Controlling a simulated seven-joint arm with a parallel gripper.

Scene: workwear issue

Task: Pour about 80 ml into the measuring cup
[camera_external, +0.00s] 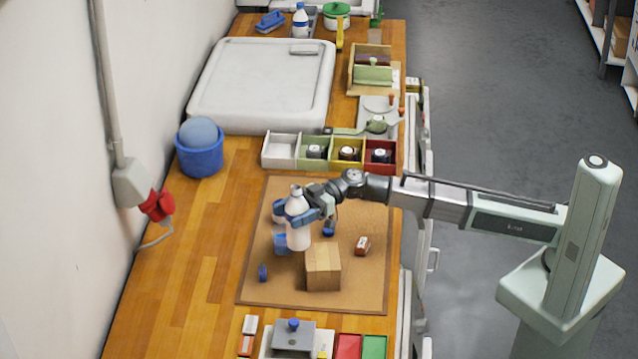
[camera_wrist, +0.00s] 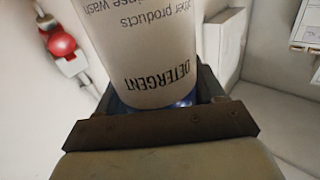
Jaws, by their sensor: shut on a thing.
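My gripper (camera_external: 312,213) is shut on a white detergent bottle (camera_external: 297,232) and holds it roughly upright over the brown mat. The bottle, with its "DETERGENT" print, fills the middle of the wrist view (camera_wrist: 165,50), between my gripper's jaws (camera_wrist: 165,105). Any liquid in the cup cannot be made out.
The mat (camera_external: 255,285) also bears a cardboard box (camera_external: 323,270), a small red-and-white box (camera_external: 362,245) and a small blue object (camera_external: 262,272). A row of coloured bins (camera_external: 282,150) stands behind. A blue bucket (camera_external: 200,158) is at left. Bare wood (camera_external: 190,260) lies left of the mat.

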